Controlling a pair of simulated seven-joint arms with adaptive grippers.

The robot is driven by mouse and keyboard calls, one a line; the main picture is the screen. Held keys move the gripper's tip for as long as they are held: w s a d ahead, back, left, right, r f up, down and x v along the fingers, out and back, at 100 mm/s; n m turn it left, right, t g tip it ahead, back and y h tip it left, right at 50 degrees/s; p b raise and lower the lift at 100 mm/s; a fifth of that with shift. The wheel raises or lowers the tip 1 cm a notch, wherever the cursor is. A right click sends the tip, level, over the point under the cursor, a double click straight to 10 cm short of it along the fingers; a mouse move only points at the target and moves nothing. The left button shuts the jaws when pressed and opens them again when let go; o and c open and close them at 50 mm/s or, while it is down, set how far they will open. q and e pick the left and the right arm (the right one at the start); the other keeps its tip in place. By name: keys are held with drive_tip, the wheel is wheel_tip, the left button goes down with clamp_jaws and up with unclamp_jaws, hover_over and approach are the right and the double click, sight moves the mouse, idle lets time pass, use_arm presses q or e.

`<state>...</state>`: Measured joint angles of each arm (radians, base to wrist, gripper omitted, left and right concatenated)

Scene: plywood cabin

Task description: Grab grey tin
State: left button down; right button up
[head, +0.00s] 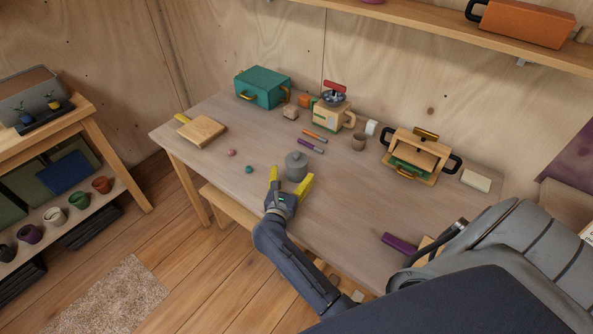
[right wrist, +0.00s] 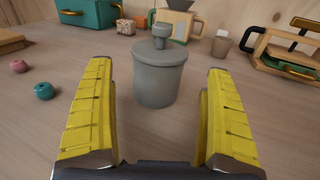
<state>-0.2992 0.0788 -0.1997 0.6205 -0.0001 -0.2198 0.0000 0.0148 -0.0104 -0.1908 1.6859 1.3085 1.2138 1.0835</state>
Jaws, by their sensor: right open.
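The grey tin (head: 296,167) is a round pot-like can with a knobbed lid, standing upright on the table (head: 340,190). In the right wrist view the tin (right wrist: 159,76) stands just beyond the fingertips, centred between them. My right gripper (head: 290,183) has yellow fingers and is open and empty, at the near side of the tin. In the right wrist view its fingers (right wrist: 160,90) are spread wider than the tin, with a clear gap on each side. My left gripper is not in view.
A wooden toaster-like box (head: 418,155) stands right. The table around the tin is clear.

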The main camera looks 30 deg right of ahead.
sight(297, 163)
drive_tip(key=shift+x, duration=2.85)
drive_tip(key=c, duration=1.2)
